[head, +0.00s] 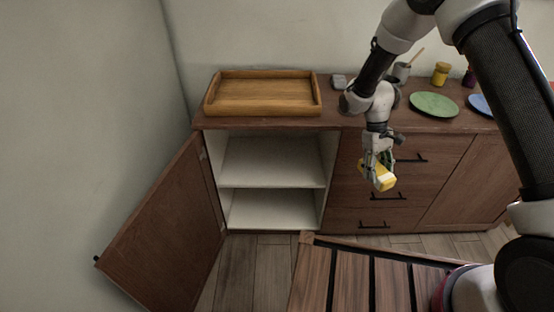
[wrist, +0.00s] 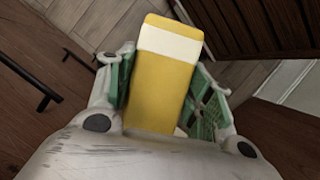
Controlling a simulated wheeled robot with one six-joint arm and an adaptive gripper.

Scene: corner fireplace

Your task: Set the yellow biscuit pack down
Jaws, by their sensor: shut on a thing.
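The yellow biscuit pack (head: 383,179) is a yellow block with a white band near its end. My gripper (head: 376,168) is shut on it and holds it in the air in front of the cabinet drawers, to the right of the open compartment. In the wrist view the pack (wrist: 161,90) lies lengthwise between the two green-padded fingers of my gripper (wrist: 160,95). Its near end is hidden by my gripper's body.
A wooden tray (head: 213,101) stands empty on the cabinet top, left. The cabinet door (head: 165,225) is open, showing two bare shelves (head: 272,163). A green plate (head: 434,105), blue plate (head: 480,104) and yellow jar (head: 440,73) stand right. A slatted wooden surface (head: 350,280) is in front.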

